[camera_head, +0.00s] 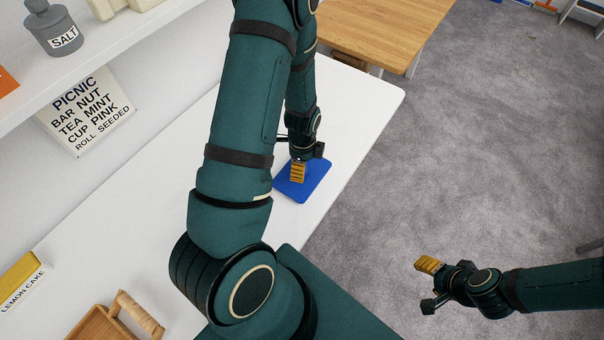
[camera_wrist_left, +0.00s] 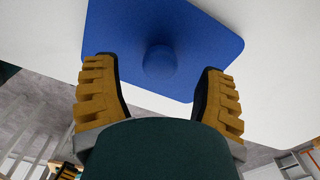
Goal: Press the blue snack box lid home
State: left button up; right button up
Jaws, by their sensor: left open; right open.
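The blue snack box lid (camera_head: 316,182) lies on the white counter near its right edge in the head view. Its blue surface fills the upper middle of the left wrist view (camera_wrist_left: 195,45), with a round blue knob (camera_wrist_left: 160,62) on it. My left gripper (camera_head: 298,171) is over the lid, its yellow fingers apart on either side of the knob as seen in the left wrist view. I cannot tell whether the fingers touch the lid. Any box body under the lid is hidden. My right gripper (camera_head: 431,268) is open and empty above the carpet.
The white counter (camera_head: 225,110) is mostly clear around the lid. A wooden tray (camera_head: 95,325) and a yellow lemon cake box (camera_head: 20,280) are at lower left. A shelf (camera_head: 100,50) with a salt jar (camera_head: 55,28) overhangs at upper left. A wooden table (camera_head: 385,30) stands beyond.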

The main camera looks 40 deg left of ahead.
pick_arm(q)
notch_tip(320, 180, down, 2)
jog(key=shift+f, duration=0.1)
grip_shut()
dwell(0.4)
notch_tip(320, 180, up, 10)
jog(key=shift+r+p, duration=0.1)
jog(key=shift+p, duration=0.6)
